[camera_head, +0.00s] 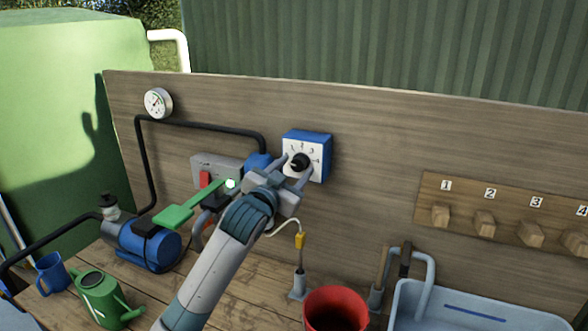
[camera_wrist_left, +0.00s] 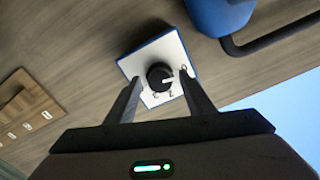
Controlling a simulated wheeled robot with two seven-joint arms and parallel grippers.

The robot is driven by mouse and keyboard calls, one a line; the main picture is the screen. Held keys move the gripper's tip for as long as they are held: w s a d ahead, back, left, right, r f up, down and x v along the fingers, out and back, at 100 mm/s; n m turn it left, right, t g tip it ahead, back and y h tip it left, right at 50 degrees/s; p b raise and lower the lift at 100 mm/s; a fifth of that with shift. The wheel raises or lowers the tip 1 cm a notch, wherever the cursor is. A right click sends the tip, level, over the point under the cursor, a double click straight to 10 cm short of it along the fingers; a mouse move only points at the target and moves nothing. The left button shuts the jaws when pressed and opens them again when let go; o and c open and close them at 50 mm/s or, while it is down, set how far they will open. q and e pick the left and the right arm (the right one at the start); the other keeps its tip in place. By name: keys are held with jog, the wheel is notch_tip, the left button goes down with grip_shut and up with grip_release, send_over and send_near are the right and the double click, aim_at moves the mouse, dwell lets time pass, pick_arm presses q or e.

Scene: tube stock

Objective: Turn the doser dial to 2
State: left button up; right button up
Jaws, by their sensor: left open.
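The doser (camera_head: 318,143) is a blue box with a white numbered face, fixed to the wooden back panel. Its black round dial (camera_head: 300,161) sits in the middle of that face. My left gripper (camera_head: 294,167) is in front of it with open fingers. In the left wrist view, the dial (camera_wrist_left: 160,76) shows between the two fingers, with a gap on each side. A short white mark on the dial points roughly toward the 0 in that view. Part of the numbering is hidden by the fingers. My right gripper is not in view.
A grey box with a red switch (camera_head: 205,180) and a green lever (camera_head: 178,214) are left of my gripper. A blue pump (camera_head: 150,245), green watering can (camera_head: 100,298) and red bucket (camera_head: 336,296) stand below. Numbered wooden pegs (camera_head: 484,223) are at right.

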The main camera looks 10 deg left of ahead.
pick_arm(q)
jog(key=c, duration=1)
jog(key=shift+c, duration=0.2)
jog(key=shift+m, duration=0.3)
jog(key=m+p, duration=0.2)
jog(key=m, duration=0.1)
jog(key=shift+r, duration=0.15)
jog(key=m+p, duration=0.2)
jog(key=m, duration=0.2)
jog(key=shift+m, duration=0.4)
jog(key=m+p, duration=0.2)
jog(key=m, duration=0.1)
jog(key=shift+a+m, duration=0.1)
jog(key=shift+m, duration=0.2)
jog(key=shift+m+p, duration=1)
jog(key=shift+m, duration=0.9)
